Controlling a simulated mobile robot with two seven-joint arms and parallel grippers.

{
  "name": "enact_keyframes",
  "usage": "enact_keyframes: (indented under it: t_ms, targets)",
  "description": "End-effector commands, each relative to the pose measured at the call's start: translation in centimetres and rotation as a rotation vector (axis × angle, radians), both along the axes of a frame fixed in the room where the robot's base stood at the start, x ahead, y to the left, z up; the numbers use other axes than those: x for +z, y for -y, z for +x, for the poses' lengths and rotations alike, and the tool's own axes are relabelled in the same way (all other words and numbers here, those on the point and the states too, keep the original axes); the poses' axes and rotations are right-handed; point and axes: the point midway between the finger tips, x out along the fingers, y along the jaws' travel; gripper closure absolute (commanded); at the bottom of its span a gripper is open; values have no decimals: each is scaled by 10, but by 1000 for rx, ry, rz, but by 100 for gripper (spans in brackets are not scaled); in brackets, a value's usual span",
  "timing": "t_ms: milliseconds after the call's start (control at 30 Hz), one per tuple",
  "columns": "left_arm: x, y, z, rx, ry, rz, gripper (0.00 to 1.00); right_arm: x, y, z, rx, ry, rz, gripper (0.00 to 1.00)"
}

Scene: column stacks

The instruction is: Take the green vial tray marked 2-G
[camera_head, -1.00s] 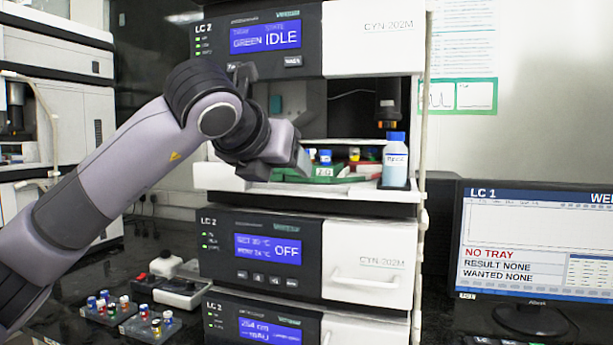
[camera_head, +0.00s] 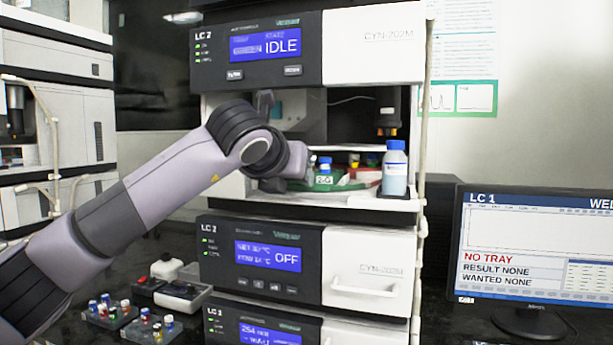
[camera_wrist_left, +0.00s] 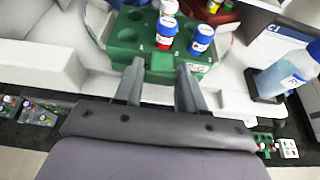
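The green vial tray (camera_head: 326,185) sits inside the open bay of the LC 2 stack, with a white label on its front that reads like 2-G. In the head view my wrist hides the tray's left part. My right gripper is not in view.
A blue-capped bottle (camera_head: 395,170) stands right of the tray on the white bay ledge; it also shows in the wrist view (camera_wrist_left: 290,70). A red tray (camera_head: 368,175) is beside the green one. Vial racks (camera_head: 110,313) sit on the dark bench at lower left. A monitor (camera_head: 535,245) reads NO TRAY.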

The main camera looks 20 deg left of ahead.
Motion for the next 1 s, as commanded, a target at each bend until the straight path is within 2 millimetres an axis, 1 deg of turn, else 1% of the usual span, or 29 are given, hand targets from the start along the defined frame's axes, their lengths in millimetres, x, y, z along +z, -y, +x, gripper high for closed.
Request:
enact_keyframes:
  t_ms: [33,67,100,333,433,567,700,800,900,1000]
  targets:
    - [0,0,0,0,0,0,78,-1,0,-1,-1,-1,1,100]
    - [0,0,0,0,0,0,88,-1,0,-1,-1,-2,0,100]
    - [0,0,0,0,0,0,96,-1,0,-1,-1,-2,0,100]
    - [1,0,0,-1,1,-1,96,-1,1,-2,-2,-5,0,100]
    - [7,0,0,0,3,-1,96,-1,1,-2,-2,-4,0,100]
    - [27,1,-1,-1,4,-3,96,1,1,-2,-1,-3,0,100]
    - [58,1,-1,-1,5,-4,96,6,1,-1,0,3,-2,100]
    - [75,1,-1,0,3,-2,96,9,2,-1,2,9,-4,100]
    - [89,0,-1,1,3,-2,96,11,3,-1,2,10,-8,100]
    - [97,1,-1,-1,2,0,96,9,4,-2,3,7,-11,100]
